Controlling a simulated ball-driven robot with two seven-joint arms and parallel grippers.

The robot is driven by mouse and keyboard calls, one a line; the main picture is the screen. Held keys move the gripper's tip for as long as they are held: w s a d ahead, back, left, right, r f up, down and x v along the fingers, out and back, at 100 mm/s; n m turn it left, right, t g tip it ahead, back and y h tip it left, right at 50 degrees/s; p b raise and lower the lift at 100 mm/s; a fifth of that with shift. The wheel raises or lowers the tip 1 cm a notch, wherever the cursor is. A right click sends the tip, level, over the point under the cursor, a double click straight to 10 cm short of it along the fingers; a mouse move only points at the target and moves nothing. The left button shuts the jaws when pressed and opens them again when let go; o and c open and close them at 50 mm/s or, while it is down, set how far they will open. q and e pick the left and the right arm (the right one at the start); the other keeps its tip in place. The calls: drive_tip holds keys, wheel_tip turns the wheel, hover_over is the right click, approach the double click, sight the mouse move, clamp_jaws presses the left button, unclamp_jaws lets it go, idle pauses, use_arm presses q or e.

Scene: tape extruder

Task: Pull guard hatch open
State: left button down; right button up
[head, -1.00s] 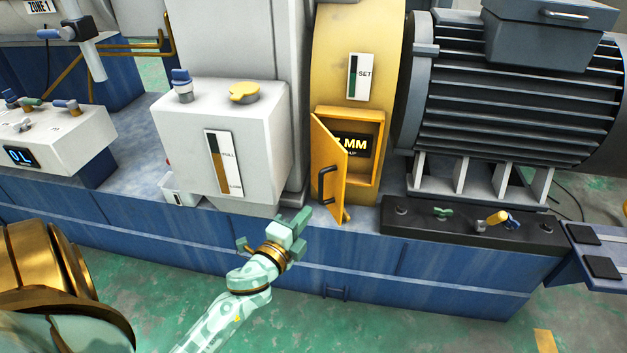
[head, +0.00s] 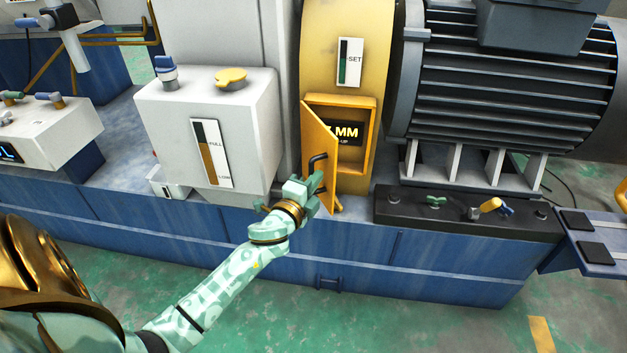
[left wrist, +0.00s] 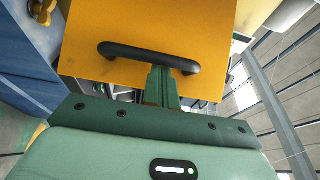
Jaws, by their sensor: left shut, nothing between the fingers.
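The guard hatch (head: 318,150) is an orange door on the yellow guard, swung partly open, with a dark display reading "MM" in the recess behind it. Its black bar handle (head: 316,163) is on the door's outer face. My left gripper (head: 315,182) is at the door's lower part, just below the handle. In the left wrist view the shut green fingers (left wrist: 162,85) reach up to the black handle (left wrist: 148,57), against the orange door (left wrist: 140,25). I cannot tell whether they touch it. My right gripper is not in view.
A white box (head: 205,125) with a level gauge stands left of the hatch. The green floor in front of the blue machine bed (head: 420,265) is clear.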

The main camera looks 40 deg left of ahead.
use_arm(q)
drive_tip(key=shift+s, duration=0.1)
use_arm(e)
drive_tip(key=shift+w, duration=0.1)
use_arm(q)
drive_tip(key=shift+s+a+m+h, duration=0.65)
drive_tip(key=shift+s+a+h, duration=0.4)
drive_tip(key=shift+a, duration=0.5)
drive_tip(key=shift+s+a+m+h, duration=0.7)
drive_tip(key=shift+s+a+h, duration=0.3)
drive_tip(key=shift+a, duration=0.55)
drive_tip(key=shift+s+a+m+h, duration=0.65)
drive_tip(key=shift+s+a+h, duration=0.4)
drive_tip(key=shift+a, duration=0.5)
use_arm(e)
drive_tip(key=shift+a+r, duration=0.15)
